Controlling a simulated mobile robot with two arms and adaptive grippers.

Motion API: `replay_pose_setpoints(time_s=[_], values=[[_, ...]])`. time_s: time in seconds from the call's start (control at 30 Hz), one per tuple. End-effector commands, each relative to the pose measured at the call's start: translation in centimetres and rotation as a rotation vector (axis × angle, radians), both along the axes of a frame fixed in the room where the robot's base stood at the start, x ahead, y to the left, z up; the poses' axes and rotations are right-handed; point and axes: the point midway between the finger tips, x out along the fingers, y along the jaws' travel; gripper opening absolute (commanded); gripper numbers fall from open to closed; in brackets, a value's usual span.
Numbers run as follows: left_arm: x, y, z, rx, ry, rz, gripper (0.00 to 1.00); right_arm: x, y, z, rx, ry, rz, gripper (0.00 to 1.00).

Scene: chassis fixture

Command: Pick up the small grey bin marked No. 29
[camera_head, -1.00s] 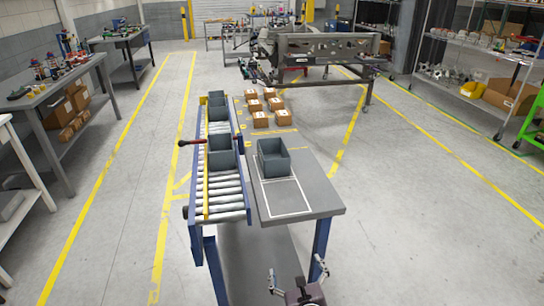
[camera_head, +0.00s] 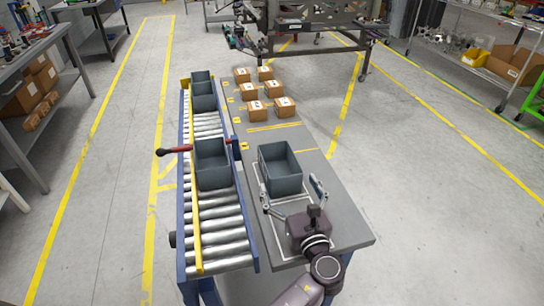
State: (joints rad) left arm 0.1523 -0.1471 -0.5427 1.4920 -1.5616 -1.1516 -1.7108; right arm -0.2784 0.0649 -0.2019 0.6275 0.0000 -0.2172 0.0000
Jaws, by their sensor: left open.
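A small grey open-topped bin (camera_head: 281,183) stands upright on the grey tabletop (camera_head: 345,236), at the far end of a white outlined rectangle. It looks empty. Another grey bin (camera_head: 213,172) sits on the roller conveyor (camera_head: 222,236) to its left, with more grey bins (camera_head: 203,98) farther up. No number is readable on any bin. My left gripper (camera_head: 291,190) is open at the near end of the table bin, its fingers spread toward the bin's left and right sides. I cannot tell whether they touch it. My right gripper is out of view.
Several small cardboard boxes (camera_head: 257,111) stand in rows on the far part of the table. A red-and-black handle (camera_head: 174,151) sticks out left of the conveyor. A metal chassis frame (camera_head: 312,29) stands beyond. The table's near right part is clear.

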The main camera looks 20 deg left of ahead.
Motion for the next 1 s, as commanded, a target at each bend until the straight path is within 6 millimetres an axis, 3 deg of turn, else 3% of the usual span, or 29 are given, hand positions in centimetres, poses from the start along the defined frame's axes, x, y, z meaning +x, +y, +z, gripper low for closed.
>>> replay_pose_setpoints(time_s=[0.17, 0.3, 0.43, 0.57, 0.7, 0.8, 0.93, 1.0], values=[[0.9, 0.6, -0.2, -0.002, -0.001, 0.000, 0.91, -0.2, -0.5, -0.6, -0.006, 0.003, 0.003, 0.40], [2.3, 1.5, -0.3, -0.002, -0.001, 0.000, 0.91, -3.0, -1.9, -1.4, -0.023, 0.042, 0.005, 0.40], [3.7, 2.4, -0.5, -0.002, -0.003, 0.001, 0.91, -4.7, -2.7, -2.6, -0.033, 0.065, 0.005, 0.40], [5.4, 3.5, -0.6, -0.002, -0.001, 0.001, 0.91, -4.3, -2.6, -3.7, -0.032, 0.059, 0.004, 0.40], [6.4, 4.2, -0.4, -0.001, 0.001, -0.001, 0.91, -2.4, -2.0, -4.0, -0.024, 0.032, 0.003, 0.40], [6.5, 4.3, -0.3, -0.001, 0.002, -0.002, 0.91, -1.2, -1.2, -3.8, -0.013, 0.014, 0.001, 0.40], [6.5, 4.3, -0.3, -0.001, 0.002, -0.001, 0.91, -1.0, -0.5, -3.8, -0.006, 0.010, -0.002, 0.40], [6.5, 4.3, -0.3, -0.001, 0.002, -0.001, 0.85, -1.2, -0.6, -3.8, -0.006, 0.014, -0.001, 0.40]])
